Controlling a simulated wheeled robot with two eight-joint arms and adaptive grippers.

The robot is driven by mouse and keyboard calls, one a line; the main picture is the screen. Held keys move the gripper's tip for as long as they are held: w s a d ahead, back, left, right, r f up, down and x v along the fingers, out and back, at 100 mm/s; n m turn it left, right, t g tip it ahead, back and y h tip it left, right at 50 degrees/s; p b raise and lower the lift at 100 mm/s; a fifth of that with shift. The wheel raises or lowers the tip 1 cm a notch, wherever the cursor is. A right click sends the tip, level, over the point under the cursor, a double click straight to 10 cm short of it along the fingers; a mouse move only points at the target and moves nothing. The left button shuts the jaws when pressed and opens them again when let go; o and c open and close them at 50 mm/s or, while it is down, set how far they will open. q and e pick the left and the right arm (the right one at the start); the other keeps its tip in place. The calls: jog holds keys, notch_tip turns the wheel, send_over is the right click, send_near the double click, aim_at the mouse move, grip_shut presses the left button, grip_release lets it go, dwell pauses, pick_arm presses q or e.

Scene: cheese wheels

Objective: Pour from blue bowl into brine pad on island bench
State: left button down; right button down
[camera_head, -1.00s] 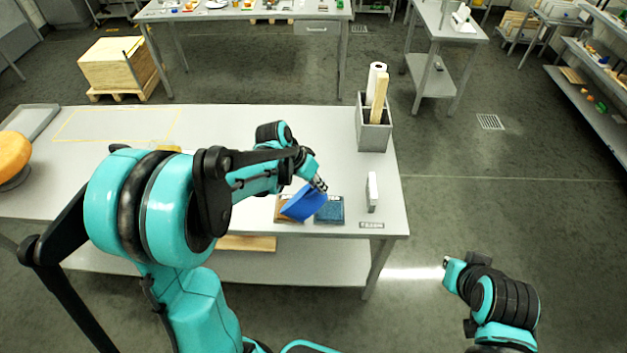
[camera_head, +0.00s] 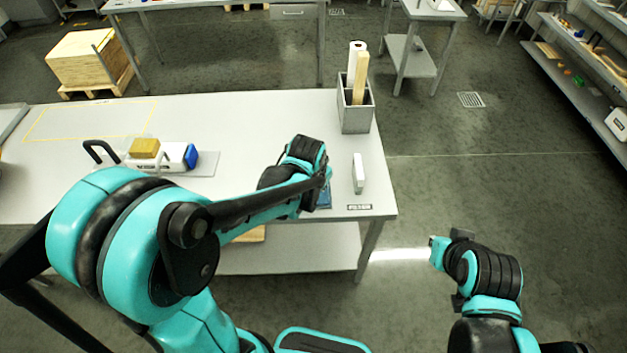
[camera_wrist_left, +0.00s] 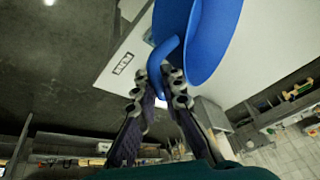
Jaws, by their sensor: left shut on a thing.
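The blue bowl (camera_wrist_left: 207,38) shows in the left wrist view, tilted, with a curved blue handle (camera_wrist_left: 162,62). My left gripper (camera_wrist_left: 158,87) is shut on that handle. In the head view my left arm hides the bowl and the gripper's fingers.
A white upright block (camera_head: 358,174) stands right of the pad. A grey holder (camera_head: 355,117) with a paper roll and a board stands behind it. A scale-like device (camera_head: 160,155) with a yellow block sits to the left. The middle of the bench is clear.

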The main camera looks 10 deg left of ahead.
pick_arm(q)
jog(key=shift+s+d+f+y, duration=0.1)
jog(key=shift+d+f+y, duration=0.15)
jog(key=shift+f+y, duration=0.15)
notch_tip(320, 180, down, 9)
jog(key=d+m+t+y+b, duration=0.1)
jog(key=y+b, duration=0.5)
jog(key=b, duration=0.8)
jog(key=shift+s+d+m+t+b, duration=0.35)
jog(key=shift+d+t, duration=0.15)
jog(key=shift+t, duration=0.5)
jog(key=shift+r, duration=0.1)
